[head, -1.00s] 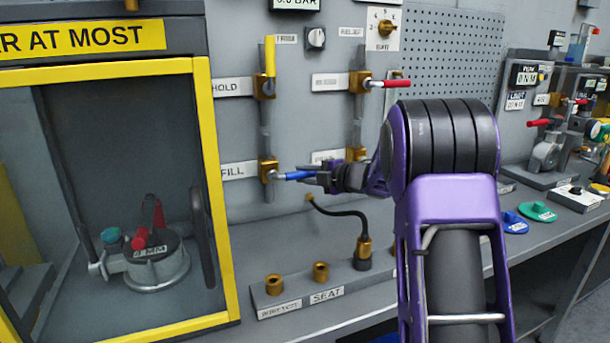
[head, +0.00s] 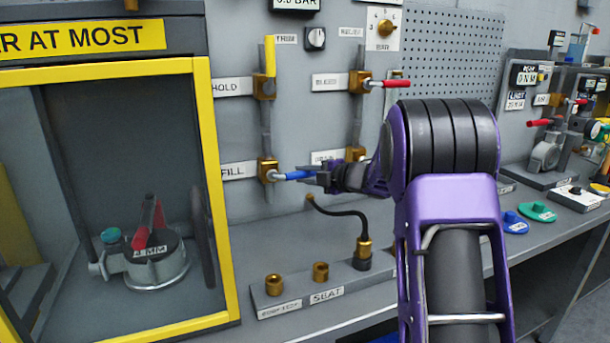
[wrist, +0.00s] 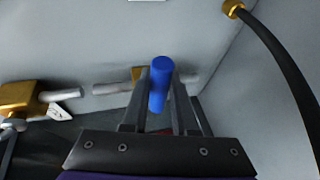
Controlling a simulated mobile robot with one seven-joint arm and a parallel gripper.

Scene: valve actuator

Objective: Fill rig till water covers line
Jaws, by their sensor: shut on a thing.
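The FILL valve has a brass body (head: 267,169) on the wall panel, beside its FILL label (head: 238,171). Its blue lever handle (head: 297,175) points right, about level. My gripper (head: 318,177) is shut on the blue handle, which also shows between the fingers in the wrist view (wrist: 159,84). Behind the yellow-framed opening (head: 222,220) sits a grey round rig (head: 157,267) with a red handle (head: 147,225) and a teal cap (head: 110,236). I cannot make out a water line or water level.
The HOLD valve (head: 264,86) has an upright yellow handle (head: 269,55). Another valve has a red handle (head: 396,83) pointing right. A black hose (head: 345,213) ends at a brass fitting (head: 364,246) above the SEAT block (head: 322,293).

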